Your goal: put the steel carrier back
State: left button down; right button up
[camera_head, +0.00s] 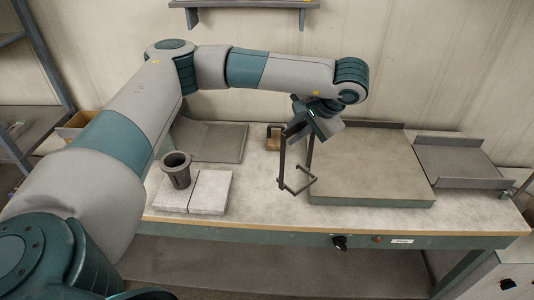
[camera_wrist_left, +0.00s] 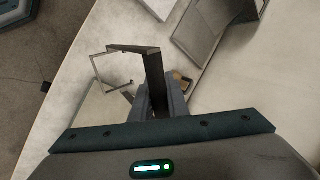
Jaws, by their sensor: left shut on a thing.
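The steel carrier (camera_head: 282,163) is a dark, thin-barred frame with an upright bar and an open square loop at its lower end. My left gripper (camera_head: 305,127) is shut on its top end, and the carrier hangs from it beside the left edge of a large raised plate (camera_head: 365,170). Whether its loop touches the table cannot be told. In the left wrist view the carrier (camera_wrist_left: 153,70) reaches out from between the fingers of my left gripper (camera_wrist_left: 158,103), its loop to the left. My right gripper is in no view.
A dark cup (camera_head: 177,172) stands on pale slabs (camera_head: 210,192) at the left. A grey plate (camera_head: 220,142) lies behind it. A small wooden block (camera_head: 273,143) sits behind the carrier. A metal tray (camera_head: 460,160) is at the right.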

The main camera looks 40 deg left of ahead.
pick_arm(q)
jog(key=s+a+f+p, duration=0.2)
jog(key=a+f, duration=0.2)
jog(key=a, duration=0.2)
jog(key=shift+s+a+p, duration=0.25)
jog(key=shift+a+p, duration=0.1)
jog(key=shift+a, duration=0.05)
jog(key=shift+f, duration=0.15)
notch_tip(320, 180, down, 4)
jog(key=shift+r+p, duration=0.1)
jog(key=shift+p, duration=1)
